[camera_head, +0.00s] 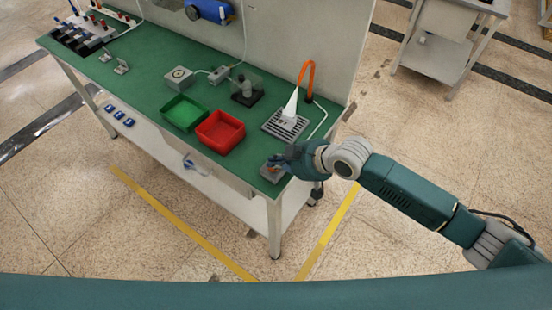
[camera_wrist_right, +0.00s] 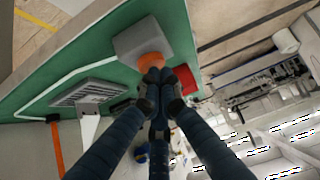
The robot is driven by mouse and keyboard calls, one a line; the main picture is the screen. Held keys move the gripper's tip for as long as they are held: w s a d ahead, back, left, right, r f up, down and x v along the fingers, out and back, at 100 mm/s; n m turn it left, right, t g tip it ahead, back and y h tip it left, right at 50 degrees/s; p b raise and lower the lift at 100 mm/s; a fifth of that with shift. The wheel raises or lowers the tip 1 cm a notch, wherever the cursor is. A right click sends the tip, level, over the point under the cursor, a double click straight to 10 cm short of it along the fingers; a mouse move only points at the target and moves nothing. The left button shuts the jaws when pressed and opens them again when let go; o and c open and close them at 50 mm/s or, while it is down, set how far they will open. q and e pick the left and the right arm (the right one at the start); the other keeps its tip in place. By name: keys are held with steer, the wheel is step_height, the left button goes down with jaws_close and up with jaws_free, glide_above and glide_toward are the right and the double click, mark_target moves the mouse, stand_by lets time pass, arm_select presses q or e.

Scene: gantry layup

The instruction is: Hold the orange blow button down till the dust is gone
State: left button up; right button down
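The orange blow button (camera_wrist_right: 150,60) sits on a grey box (camera_wrist_right: 135,38) at the bench's front right corner; in the head view the box (camera_head: 270,173) is partly hidden by my right gripper (camera_head: 277,164). In the right wrist view, the fingertips of my right gripper (camera_wrist_right: 160,76) are together, with nothing between them, against the orange button. A curved orange tube (camera_head: 307,75) rises behind a slotted grey grate (camera_head: 283,126). A white cone (camera_head: 291,103) spreads from near the tube's end down to the grate. I cannot make out dust on it. My left gripper is out of view.
A red bin (camera_head: 238,132) and a green bin (camera_head: 184,112) stand left of the grate on the green bench top (camera_head: 140,85). A clear block with a dark base (camera_head: 246,97) is behind them. Bare green surface lies around the button box.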

steer(key=shift+s+d+f, duration=0.2)
steer(key=shift+s+f, duration=0.2)
steer(key=shift+f, duration=0.35)
steer(key=shift+s+d+r, duration=0.15)
steer(key=shift+d+r, duration=0.2)
steer(key=shift+r, duration=0.1)
steer(key=r+v, duration=0.1)
steer(key=v, duration=0.5)
steer(key=shift+w+r, duration=0.2)
steer(key=shift+r, duration=0.05)
steer(key=shift+a, duration=0.1)
